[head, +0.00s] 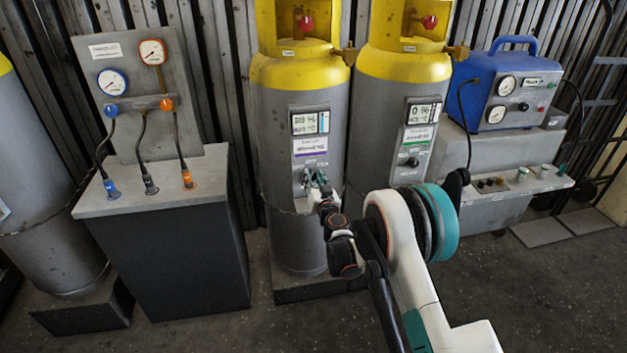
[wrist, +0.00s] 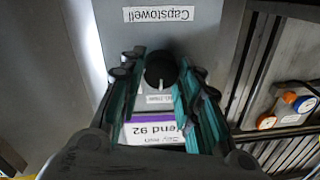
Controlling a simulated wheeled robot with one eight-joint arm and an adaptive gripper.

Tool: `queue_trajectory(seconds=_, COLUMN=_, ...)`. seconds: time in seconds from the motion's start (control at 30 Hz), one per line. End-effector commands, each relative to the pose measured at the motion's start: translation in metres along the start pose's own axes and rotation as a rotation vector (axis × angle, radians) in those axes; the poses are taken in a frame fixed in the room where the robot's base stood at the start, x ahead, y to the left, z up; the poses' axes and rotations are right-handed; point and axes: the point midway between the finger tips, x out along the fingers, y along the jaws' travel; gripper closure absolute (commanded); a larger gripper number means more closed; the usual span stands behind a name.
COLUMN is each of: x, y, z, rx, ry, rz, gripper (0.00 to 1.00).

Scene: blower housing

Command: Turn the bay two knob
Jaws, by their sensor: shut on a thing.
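A black round knob (wrist: 160,70) with a white pointer mark sits on a grey panel (wrist: 195,35) in the wrist view. My gripper (wrist: 163,80) has its teal fingers on either side of the knob and is shut on it. In the head view my gripper (head: 317,180) is at the lower part of the panel on the left yellow-topped cylinder (head: 275,130), below a purple-striped label (head: 310,146). The knob there is mostly hidden by the fingers. I cannot read a bay number.
The right cylinder (head: 378,120) has a similar panel with a green-striped label (head: 420,136) and a black knob (head: 412,162). A gauge stand (head: 130,75) with hoses is at left. A blue machine (head: 508,85) sits at right. Dark floor (head: 210,325) lies open in front.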

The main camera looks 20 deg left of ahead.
Motion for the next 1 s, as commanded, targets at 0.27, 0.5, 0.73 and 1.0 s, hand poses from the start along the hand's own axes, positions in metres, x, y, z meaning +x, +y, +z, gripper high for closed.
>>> queue_trajectory(seconds=0.27, x=0.0001, y=0.0009, z=0.0003, rx=0.184, ry=0.011, rz=-0.002, gripper=0.92)
queue_trajectory(seconds=0.5, x=0.0001, y=0.0016, z=0.0008, rx=0.410, ry=0.025, rz=-0.005, gripper=0.92)
queue_trajectory(seconds=0.73, x=0.0001, y=0.0021, z=0.0016, rx=0.624, ry=0.037, rz=-0.007, gripper=0.92)
queue_trajectory(seconds=1.0, x=0.0001, y=0.0026, z=0.0025, rx=0.833, ry=0.050, rz=-0.009, gripper=0.92)
